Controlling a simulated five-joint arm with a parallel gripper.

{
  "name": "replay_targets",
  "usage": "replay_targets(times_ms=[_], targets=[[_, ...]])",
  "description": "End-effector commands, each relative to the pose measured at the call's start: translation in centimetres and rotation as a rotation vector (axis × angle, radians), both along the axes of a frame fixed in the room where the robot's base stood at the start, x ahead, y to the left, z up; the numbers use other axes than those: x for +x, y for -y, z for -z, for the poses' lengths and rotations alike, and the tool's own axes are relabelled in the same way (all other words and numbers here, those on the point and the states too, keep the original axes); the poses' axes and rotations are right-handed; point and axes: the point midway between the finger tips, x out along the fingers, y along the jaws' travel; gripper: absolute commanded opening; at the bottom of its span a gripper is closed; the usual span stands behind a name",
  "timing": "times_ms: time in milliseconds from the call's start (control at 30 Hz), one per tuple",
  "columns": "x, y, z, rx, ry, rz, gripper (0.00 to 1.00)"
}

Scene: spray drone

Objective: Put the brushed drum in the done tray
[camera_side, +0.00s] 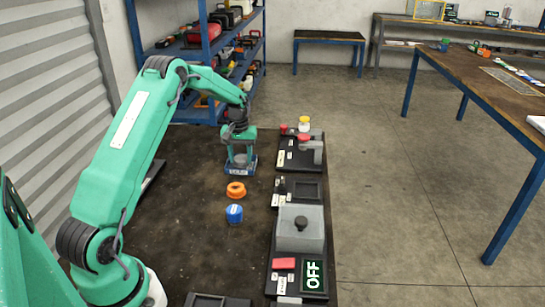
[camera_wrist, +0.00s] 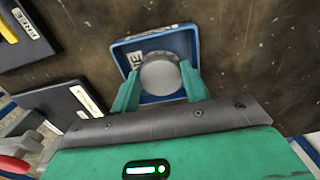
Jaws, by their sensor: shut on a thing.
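The drum (camera_wrist: 160,75) is a grey round piece between my two green fingertips in the wrist view. In the side view it (camera_side: 240,158) shows between the fingers. My gripper (camera_side: 239,160) points down and is shut on the drum; it also shows in the wrist view (camera_wrist: 160,83). The blue done tray (camera_side: 240,172) lies around and beneath the drum, its label partly hidden. In the wrist view the tray's rim (camera_wrist: 120,50) shows around the drum. I cannot tell whether the drum touches the tray floor.
An orange ring (camera_side: 236,189) and a blue cap (camera_side: 234,214) stand on the dark bench in front of the tray. To the right are black stations, a grey box (camera_side: 300,228) and an OFF display (camera_side: 313,275). A blue shelf (camera_side: 207,40) stands behind.

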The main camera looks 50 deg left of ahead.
Motion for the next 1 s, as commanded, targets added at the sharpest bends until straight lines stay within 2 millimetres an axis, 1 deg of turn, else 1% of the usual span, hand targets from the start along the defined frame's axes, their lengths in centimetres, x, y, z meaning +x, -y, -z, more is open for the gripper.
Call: replay_targets(times_ms=[33, 100, 533, 567, 600, 1000], targets=[[-0.03, 0.03, 0.42, -0.001, -0.001, 0.000, 0.23], [-0.02, 0.02, 0.65, -0.001, -0.001, 0.000, 0.23], [0.00, 0.01, 0.99, 0.000, 0.000, 0.000, 0.23], [0.00, 0.01, 0.96, 0.000, 0.000, 0.000, 0.51], [0.00, 0.01, 0.95, 0.000, 0.000, 0.000, 0.54], [0.00, 0.01, 0.64, 0.001, 0.001, 0.000, 0.54]])
